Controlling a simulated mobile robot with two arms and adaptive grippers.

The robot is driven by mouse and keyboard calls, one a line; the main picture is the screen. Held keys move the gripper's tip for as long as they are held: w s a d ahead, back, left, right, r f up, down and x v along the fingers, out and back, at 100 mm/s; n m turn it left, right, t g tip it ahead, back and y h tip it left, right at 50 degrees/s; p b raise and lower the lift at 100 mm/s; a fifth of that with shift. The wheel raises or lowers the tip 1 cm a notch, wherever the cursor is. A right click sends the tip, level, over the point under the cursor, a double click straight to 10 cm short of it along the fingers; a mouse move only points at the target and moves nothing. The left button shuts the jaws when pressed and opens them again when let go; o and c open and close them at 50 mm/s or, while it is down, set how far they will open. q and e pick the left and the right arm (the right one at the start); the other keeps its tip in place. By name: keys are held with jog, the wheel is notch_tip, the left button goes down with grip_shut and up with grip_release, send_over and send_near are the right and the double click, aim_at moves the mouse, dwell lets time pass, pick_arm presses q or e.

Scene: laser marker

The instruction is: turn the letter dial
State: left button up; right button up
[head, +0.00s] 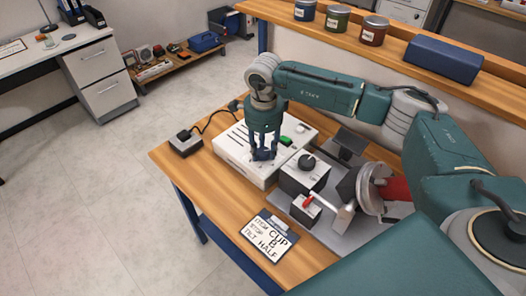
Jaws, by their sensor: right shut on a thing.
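My right gripper (264,152) points straight down onto the top of the white control box (237,158), its fingers closed around what seems to be the letter dial. The dial is hidden by the fingers, so its letter cannot be read. A green button or light (286,140) shows on the box just right of the gripper. Another black round knob (307,161) sits on a separate grey-white box right of the gripper and is untouched. My left gripper is not in view.
A red-handled switch box (306,207) and a round metal holder with a red piece (396,188) stand right of the control box. A small cabled box (185,143) is at the left edge. Tins (335,18) and a blue case (444,60) line the shelf behind.

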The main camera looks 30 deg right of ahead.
jog(key=shift+w+d+r, duration=0.1)
dwell(0.3)
jog(key=o, duration=1.2)
jog(key=r, duration=0.8)
jog(key=s+r, duration=0.1)
jog(key=r, duration=0.3)
notch_tip(320, 180, up, 7)
jog(key=p, duration=0.5)
send_over(264, 153)
jog(key=shift+b, duration=0.3)
jog(key=shift+f, duration=0.1)
